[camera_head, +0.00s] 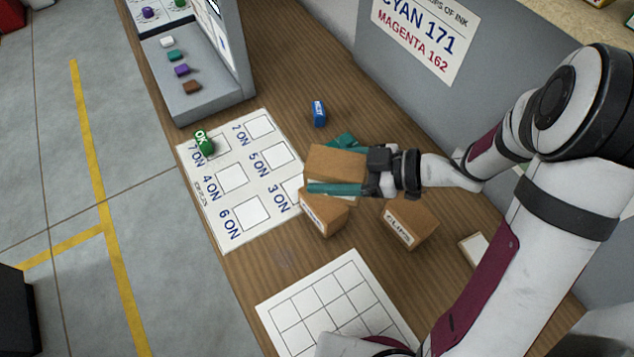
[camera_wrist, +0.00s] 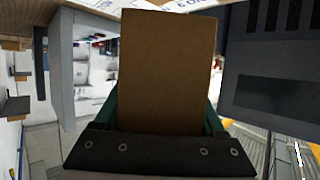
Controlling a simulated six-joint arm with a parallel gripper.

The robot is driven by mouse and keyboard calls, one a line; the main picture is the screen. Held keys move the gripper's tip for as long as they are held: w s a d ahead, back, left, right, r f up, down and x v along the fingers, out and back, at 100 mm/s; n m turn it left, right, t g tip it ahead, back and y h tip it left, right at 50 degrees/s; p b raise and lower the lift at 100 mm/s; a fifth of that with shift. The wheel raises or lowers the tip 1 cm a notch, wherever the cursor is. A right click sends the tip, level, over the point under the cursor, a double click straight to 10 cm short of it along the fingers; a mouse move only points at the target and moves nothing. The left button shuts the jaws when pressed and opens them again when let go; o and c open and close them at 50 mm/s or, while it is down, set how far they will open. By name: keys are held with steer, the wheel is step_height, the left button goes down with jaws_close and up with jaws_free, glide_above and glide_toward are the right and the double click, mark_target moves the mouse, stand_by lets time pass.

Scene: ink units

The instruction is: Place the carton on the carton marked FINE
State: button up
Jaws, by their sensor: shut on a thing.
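My gripper (camera_head: 338,168) is shut on a plain brown carton (camera_head: 335,160), with a teal finger along its near side. The held carton fills the middle of the wrist view (camera_wrist: 168,70) between the teal fingers. A second brown carton (camera_head: 326,217) with a white label stands on the bench just below the held one in the head view; the finger and held carton hide part of its top. Its label is too small to read surely. I cannot tell whether the two cartons touch. A third carton (camera_head: 411,220), labelled CLIPS, stands to the right.
A white numbered sheet (camera_head: 240,207) lies left of the cartons, with a green OK piece (camera_head: 203,143) on it. A blue block (camera_head: 319,113) stands behind. A white gridded mat (camera_head: 330,305) lies in front. A grey console (camera_head: 205,95) stands at back left.

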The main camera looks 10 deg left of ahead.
steer(key=shift+a+f, duration=0.95)
steer(key=shift+a, duration=0.15)
steer(key=shift+f, duration=1.7)
steer(key=shift+f, duration=0.1)
